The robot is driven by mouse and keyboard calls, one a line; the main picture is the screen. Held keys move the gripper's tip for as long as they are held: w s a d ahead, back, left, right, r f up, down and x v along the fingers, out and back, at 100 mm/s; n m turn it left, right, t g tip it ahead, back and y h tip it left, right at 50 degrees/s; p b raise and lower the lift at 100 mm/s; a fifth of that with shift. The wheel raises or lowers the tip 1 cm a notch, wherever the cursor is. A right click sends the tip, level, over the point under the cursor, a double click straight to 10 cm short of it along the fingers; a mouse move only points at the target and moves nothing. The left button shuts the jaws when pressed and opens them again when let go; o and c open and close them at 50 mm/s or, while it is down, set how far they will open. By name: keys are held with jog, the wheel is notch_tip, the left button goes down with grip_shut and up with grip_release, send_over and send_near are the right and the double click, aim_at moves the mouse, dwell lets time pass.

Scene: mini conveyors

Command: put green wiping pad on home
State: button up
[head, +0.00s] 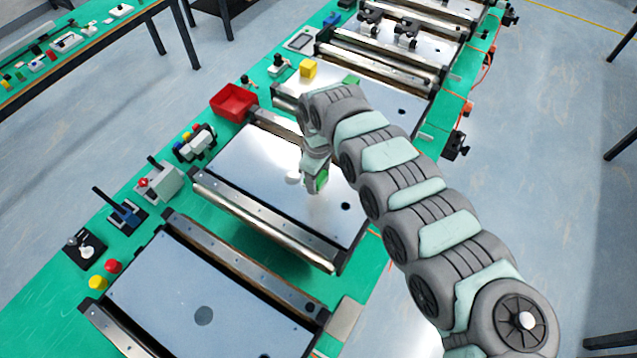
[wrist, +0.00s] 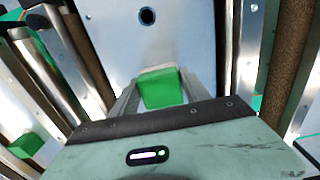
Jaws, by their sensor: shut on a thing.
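My gripper (head: 314,187) is over the pale plate of the middle conveyor (head: 258,160). In the wrist view my gripper (wrist: 165,78) is shut on the green wiping pad (wrist: 163,90), with a finger on each side of it. The pad has a pale whitish strip along its far edge. In the head view only a small green part of the pad (head: 321,180) shows at the fingertips. I cannot tell whether the pad touches the plate. No spot is clearly marked as home; round dark marks show on the plates.
Another green block (head: 352,81) lies behind my arm. The near conveyor plate (head: 165,285) is clear, with a dark round spot. Metal rails edge the conveyors.

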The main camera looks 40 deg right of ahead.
jog(key=shift+f, duration=2.1)
jog(key=shift+f, duration=0.1)
jog(key=o, duration=1.3)
notch_tip(320, 180, up, 11)
jog(key=shift+w+r+b, duration=0.1)
jog(key=shift+b, duration=0.95)
jog(key=shift+r, duration=0.5)
